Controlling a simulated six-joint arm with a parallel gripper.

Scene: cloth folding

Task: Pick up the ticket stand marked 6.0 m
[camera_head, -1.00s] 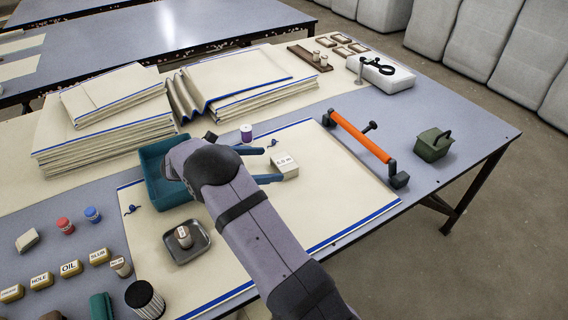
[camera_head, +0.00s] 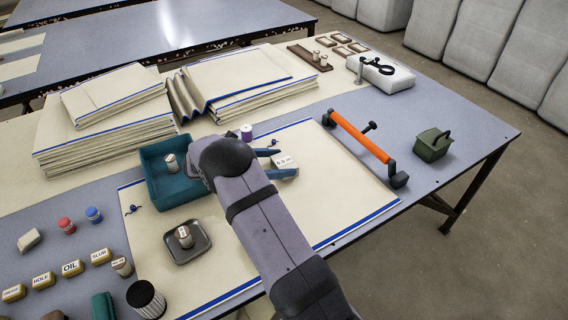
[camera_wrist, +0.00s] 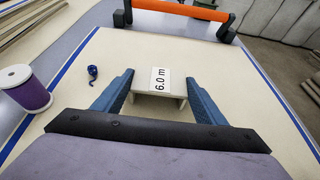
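The ticket stand marked 6.0 m (camera_head: 286,163) is a small cream block with a white label, standing on the cream cloth (camera_head: 330,190). In the wrist view the ticket stand (camera_wrist: 161,80) lies between the two blue fingers of my gripper (camera_wrist: 158,92). The fingers are spread, one on each side of it. In the head view my gripper (camera_head: 272,164) is at the stand, and my arm hides part of the fingers.
A purple spool (camera_head: 246,132) and a blue thread scrap (camera_wrist: 92,72) are left of the stand. A teal bin (camera_head: 160,185) and a metal tray (camera_head: 203,248) are left of my arm. An orange-handled bar (camera_head: 360,138) lies beyond the stand. The cloth right of my arm is clear.

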